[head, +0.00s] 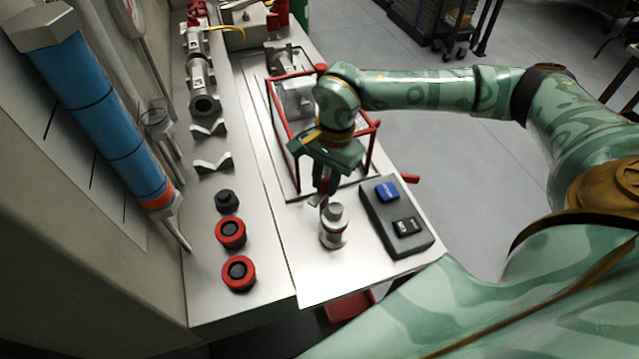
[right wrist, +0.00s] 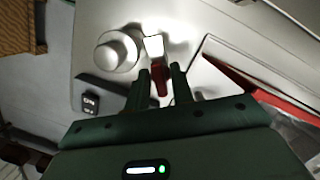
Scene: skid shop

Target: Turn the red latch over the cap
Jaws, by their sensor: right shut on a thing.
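The cap is a round silver metal piece (head: 333,225) standing upright near the front of the steel bench; it also shows in the right wrist view (right wrist: 115,54). My right gripper (head: 326,182) is just behind the cap. In the right wrist view its two fingers (right wrist: 163,82) are shut on the red part of the latch (right wrist: 158,76). The latch's pale metal end (right wrist: 154,47) points away from the fingers and lies beside the cap, not across its top. I cannot tell whether they touch. The gripper hides part of the latch in the head view. My left gripper is out of view.
A dark box with a blue and a black button (head: 378,230) stands right of the cap. A red frame (head: 277,120) stands behind the gripper. Red-ringed knobs (head: 230,233) and grey V-blocks (head: 212,164) line the left ledge. The bench front is clear.

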